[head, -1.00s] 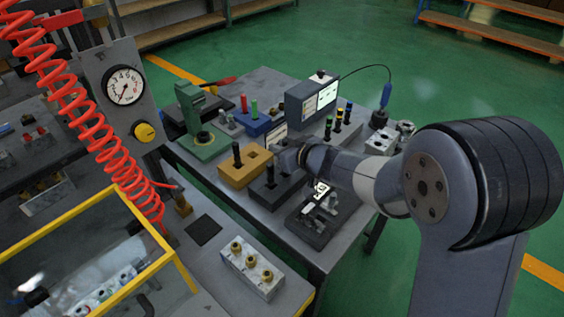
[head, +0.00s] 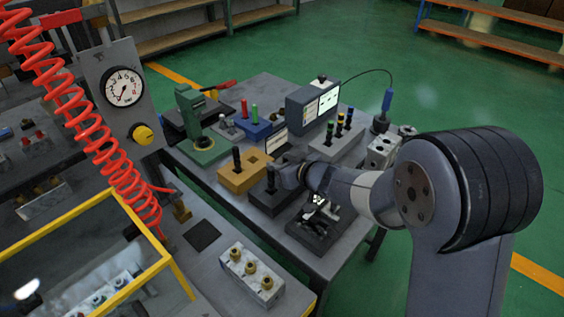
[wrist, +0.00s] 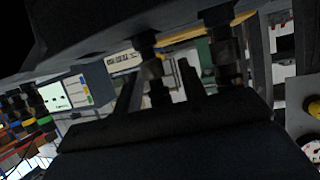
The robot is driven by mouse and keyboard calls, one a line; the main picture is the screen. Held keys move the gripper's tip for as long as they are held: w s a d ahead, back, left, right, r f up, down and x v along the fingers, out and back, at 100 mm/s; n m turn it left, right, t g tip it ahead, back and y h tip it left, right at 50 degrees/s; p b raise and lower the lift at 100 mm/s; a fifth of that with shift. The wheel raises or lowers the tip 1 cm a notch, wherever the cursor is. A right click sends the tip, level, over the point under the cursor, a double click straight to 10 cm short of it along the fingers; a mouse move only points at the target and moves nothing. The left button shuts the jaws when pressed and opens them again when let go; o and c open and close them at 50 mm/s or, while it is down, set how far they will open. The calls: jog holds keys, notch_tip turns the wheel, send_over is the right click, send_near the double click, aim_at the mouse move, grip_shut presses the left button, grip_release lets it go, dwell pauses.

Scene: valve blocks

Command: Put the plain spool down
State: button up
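The plain spool (head: 270,177) is dark and stands upright in the dark block (head: 263,199) on the grey table. In the wrist view, which is turned over, the spool (wrist: 153,68) shows metal and black parts between my two fingers. My gripper (head: 287,177) reaches in from the right, level with the spool in the head view. In the wrist view my gripper (wrist: 158,78) looks open, with a gap beside the spool. The spool's lower end is hidden in the block.
A yellow block (head: 243,178) with another dark spool (head: 237,158) stands close behind. A dark fixture (head: 313,228) is in front. A grey display box (head: 312,103) and a rack of colour-topped spools (head: 338,140) are farther back. A grey block with brass fittings (head: 251,275) lies front left.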

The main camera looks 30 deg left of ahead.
jog(key=shift+r, duration=0.1)
jog(key=shift+d+r, duration=0.15)
jog(key=shift+r, duration=0.05)
jog(key=p+v, duration=0.1)
jog(key=v, duration=1)
jog(key=shift+s+d+p, duration=0.25)
jog(key=shift+p, duration=0.15)
jog(key=shift+r, duration=0.2)
dwell(0.6)
